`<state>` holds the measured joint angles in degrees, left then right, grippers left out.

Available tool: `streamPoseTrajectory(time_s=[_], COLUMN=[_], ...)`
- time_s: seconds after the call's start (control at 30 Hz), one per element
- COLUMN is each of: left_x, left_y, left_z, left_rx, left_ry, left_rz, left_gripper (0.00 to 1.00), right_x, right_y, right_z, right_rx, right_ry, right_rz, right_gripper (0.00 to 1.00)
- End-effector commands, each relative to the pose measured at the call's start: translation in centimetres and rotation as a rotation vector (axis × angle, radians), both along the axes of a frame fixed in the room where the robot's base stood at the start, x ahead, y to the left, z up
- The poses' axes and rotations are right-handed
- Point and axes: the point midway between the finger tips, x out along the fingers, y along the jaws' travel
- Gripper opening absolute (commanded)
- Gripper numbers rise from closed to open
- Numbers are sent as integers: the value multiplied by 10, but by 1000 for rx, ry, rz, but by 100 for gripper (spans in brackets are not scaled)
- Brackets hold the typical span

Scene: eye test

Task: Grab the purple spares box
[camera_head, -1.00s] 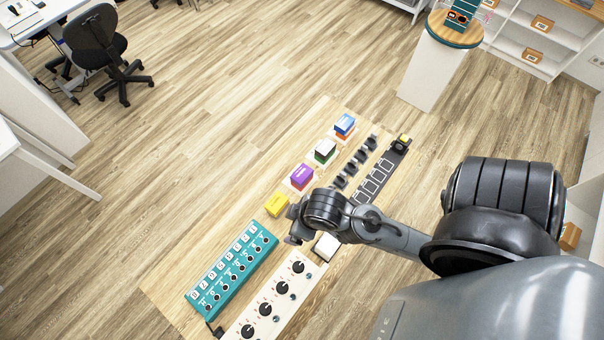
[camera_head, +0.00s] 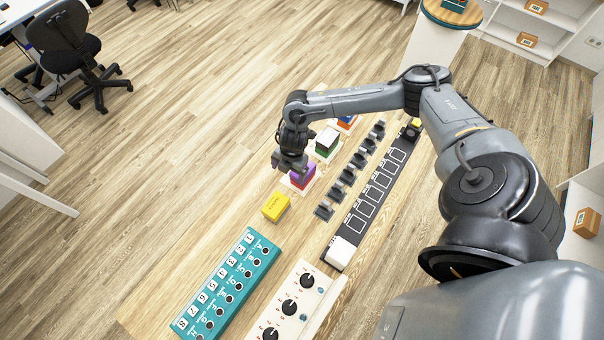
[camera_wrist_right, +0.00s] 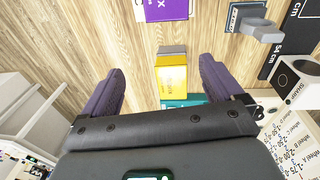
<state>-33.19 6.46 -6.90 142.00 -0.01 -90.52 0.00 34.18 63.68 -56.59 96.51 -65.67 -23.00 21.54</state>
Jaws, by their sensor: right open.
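The purple box (camera_head: 302,179) stands in the row of small coloured boxes on the board, on a pale mat. My right gripper (camera_head: 289,168) is above and just left of it in the head view and partly covers it. In the right wrist view the purple box (camera_wrist_right: 166,10) is cut off by the top edge, beyond the fingertips. My right gripper (camera_wrist_right: 161,68) is open with nothing held; its two dark fingers are wide apart. The yellow box (camera_wrist_right: 172,78) shows between the fingers, below them. My left gripper is not in view.
The yellow box (camera_head: 276,206) is nearer than the purple one. A green-and-white box (camera_head: 327,142) and a partly hidden blue-orange box (camera_head: 347,123) are beyond. A teal panel (camera_head: 228,285), a white knob panel (camera_head: 294,301) and a black slotted strip (camera_head: 372,197) lie nearby.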

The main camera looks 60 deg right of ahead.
Motion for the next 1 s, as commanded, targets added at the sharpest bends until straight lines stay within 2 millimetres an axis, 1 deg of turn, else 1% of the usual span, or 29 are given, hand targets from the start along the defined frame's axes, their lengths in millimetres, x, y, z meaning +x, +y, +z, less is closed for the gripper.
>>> streamPoseTrajectory(time_s=[0.03, 0.1, 0.2, 0.23, 0.33, 0.53, 0.6, 0.83, 1.0], left_x=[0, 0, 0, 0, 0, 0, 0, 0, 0], left_y=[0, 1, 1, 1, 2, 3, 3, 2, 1], left_z=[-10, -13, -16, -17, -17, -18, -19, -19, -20], left_rx=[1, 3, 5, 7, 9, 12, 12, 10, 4], left_ry=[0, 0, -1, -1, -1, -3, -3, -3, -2], left_rz=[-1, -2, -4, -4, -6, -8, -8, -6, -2], left_gripper=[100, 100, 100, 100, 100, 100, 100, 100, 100], right_x=[-3, -9, -16, -17, -20, -19, -19, -18, -15], right_y=[-26, -47, -65, -68, -72, -71, -71, -71, -72], right_z=[-2, 0, 0, -2, -13, -39, -45, -57, -78], right_rx=[-22, -35, -44, -45, -47, -46, -45, -46, -47], right_ry=[29, 66, 100, 105, 116, 115, 113, 113, 113], right_rz=[-27, -53, -78, -84, -90, -89, -88, -88, -88], right_gripper=[94, 94, 94, 94, 94, 94, 94, 94, 94])
